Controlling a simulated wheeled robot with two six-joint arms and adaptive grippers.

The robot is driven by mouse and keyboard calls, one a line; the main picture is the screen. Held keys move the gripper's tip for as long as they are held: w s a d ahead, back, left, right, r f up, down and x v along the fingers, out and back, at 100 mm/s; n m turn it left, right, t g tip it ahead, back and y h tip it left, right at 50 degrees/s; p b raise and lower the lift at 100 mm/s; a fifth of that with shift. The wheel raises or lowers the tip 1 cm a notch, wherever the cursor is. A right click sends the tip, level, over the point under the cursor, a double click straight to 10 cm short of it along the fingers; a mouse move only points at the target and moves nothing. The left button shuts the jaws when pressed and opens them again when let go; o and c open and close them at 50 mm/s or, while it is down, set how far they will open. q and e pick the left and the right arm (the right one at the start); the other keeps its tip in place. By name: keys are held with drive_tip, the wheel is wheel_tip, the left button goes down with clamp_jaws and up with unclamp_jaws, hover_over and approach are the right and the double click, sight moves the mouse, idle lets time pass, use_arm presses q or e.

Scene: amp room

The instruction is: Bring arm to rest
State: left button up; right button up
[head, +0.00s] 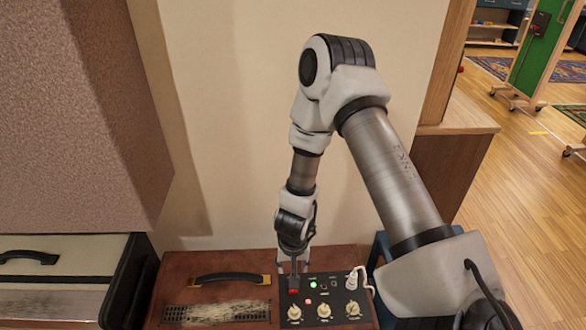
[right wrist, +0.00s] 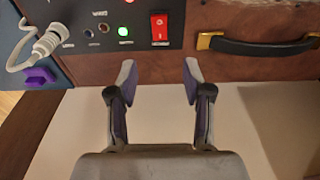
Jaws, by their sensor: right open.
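My right gripper (head: 293,262) hangs fingers-down over the back edge of a brown amp (head: 215,272). In the right wrist view its two fingers (right wrist: 159,75) are open and apart, with nothing between them. A red rocker switch (right wrist: 160,27) on the amp's black control panel (right wrist: 80,20) lies just beyond the fingertips, and no contact shows. A small green light (right wrist: 123,31) is lit beside the switch; a red light (head: 308,300) also glows on the panel in the head view. My left gripper is not in view.
The panel has several cream knobs (head: 324,310) and a white plug with cable (head: 352,280). A black handle (head: 227,278) is on the amp top. A wall (head: 240,120) stands close behind. Another cabinet (head: 60,270) is at left; open wooden floor (head: 520,180) is at right.

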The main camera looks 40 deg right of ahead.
wheel_tip(320, 180, up, 2)
drive_tip(key=shift+s, duration=0.1)
idle(0.4)
drive_tip(key=s+a+f+n+g+h+p, duration=0.1)
drive_tip(key=s+a+f+n+p, duration=0.15)
drive_tip(key=s, duration=0.45)
drive_tip(key=s+a+f+n+g+p, duration=0.1)
drive_tip(key=s+a+n+g+p, duration=0.2)
drive_tip(key=s, duration=0.4)
drive_tip(key=a+t, duration=0.1)
drive_tip(key=s+a+n+t+y, duration=0.1)
drive_tip(key=a, duration=0.1)
drive_tip(key=a+n+y, duration=0.1)
drive_tip(key=a, duration=0.1)
drive_tip(key=shift+s+t, duration=0.25)
drive_tip(key=shift+t, duration=0.15)
